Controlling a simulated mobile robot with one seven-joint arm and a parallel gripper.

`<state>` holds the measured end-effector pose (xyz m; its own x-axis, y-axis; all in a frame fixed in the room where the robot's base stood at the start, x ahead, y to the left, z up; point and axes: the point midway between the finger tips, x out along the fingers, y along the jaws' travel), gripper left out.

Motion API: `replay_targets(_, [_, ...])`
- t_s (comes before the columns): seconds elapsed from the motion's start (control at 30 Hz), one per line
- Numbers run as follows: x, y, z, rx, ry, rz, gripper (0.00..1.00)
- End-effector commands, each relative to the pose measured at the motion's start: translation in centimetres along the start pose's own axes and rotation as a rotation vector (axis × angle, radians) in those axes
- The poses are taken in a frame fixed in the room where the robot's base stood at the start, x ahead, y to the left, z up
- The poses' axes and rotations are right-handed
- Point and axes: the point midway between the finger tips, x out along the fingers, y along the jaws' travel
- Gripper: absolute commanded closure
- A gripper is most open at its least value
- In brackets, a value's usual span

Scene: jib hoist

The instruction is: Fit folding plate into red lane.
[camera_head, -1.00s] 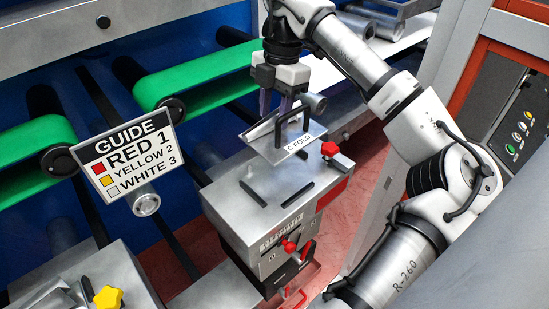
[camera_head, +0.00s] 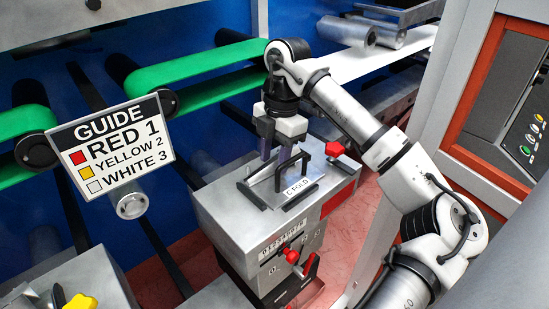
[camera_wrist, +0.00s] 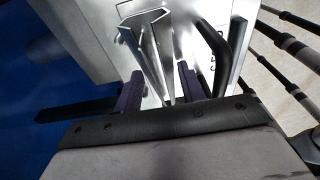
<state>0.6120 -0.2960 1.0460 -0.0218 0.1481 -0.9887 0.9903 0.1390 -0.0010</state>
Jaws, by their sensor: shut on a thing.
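The folding plate (camera_head: 300,187), a thin metal plate marked C FOLD with a black handle, is at the top of the red lane's metal block (camera_head: 226,208). It looks level and very close to the top; I cannot tell if it is fully seated. My gripper (camera_head: 279,158) points down over the plate, its purple fingers shut on the plate's upright part. In the wrist view, folded metal fins of the plate (camera_wrist: 152,60) stand between and beyond the fingers (camera_wrist: 160,88). The actual contact is partly hidden.
A red knob (camera_head: 335,148) stands at the block's back right, and a red lever (camera_head: 292,256) is on its front. A guide sign (camera_head: 113,143) lists red 1, yellow 2, white 3. A yellow knob (camera_head: 79,301) marks another block at lower left. Green belts (camera_head: 190,65) run behind.

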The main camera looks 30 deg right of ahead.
Motion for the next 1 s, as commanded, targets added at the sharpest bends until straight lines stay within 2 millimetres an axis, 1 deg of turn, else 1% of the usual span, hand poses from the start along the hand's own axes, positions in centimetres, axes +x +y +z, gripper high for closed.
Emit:
replay_targets(0.07, [-0.2,0.0,0.0,0.000,-0.001,0.001,1.00])
replay_targets(0.2, [0.3,0.0,0.1,0.000,-0.001,0.001,1.00])
replay_targets(0.23, [0.2,0.0,0.1,0.000,0.000,0.000,0.58])
replay_targets(0.37, [0.2,0.0,0.0,0.000,0.000,0.000,0.41])
replay_targets(0.4, [0.2,0.0,0.0,0.000,0.000,0.000,0.39])
replay_targets(0.63, [0.1,0.0,0.0,0.000,0.000,0.000,0.39])
replay_targets(0.77, [-0.6,0.0,0.1,0.001,-0.002,0.001,0.39])
replay_targets(0.87, [-2.2,0.0,0.1,0.001,-0.004,0.001,0.39])
replay_targets(1.0, [-5.2,0.1,0.0,0.003,-0.005,0.002,0.39])
